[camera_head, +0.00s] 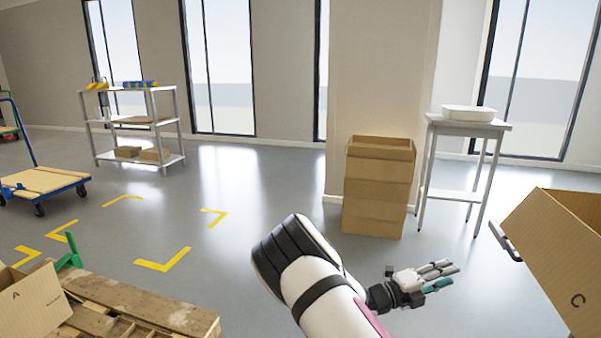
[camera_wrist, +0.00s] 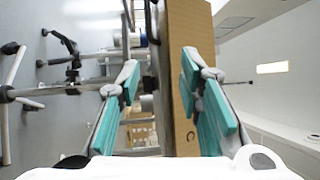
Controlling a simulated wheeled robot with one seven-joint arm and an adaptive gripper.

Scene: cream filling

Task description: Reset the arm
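My gripper (camera_head: 444,276) is at the lower right of the head view, in the air over the grey floor. Its fingers, with teal pads, point right and are spread apart with nothing between them. The wrist view shows my gripper (camera_wrist: 160,105) with its teal fingers on either side of a wide gap. My white and black arm is bent, with part of it cut off by the head view's lower edge.
A cardboard box marked C (camera_head: 545,245) is right of my gripper, clear of it in the head view. Stacked cardboard boxes (camera_head: 378,190) and a small table (camera_head: 465,125) stand behind. A wooden pallet (camera_head: 150,305) with another box (camera_head: 30,305) is at lower left. Open floor (camera_head: 240,190) lies between.

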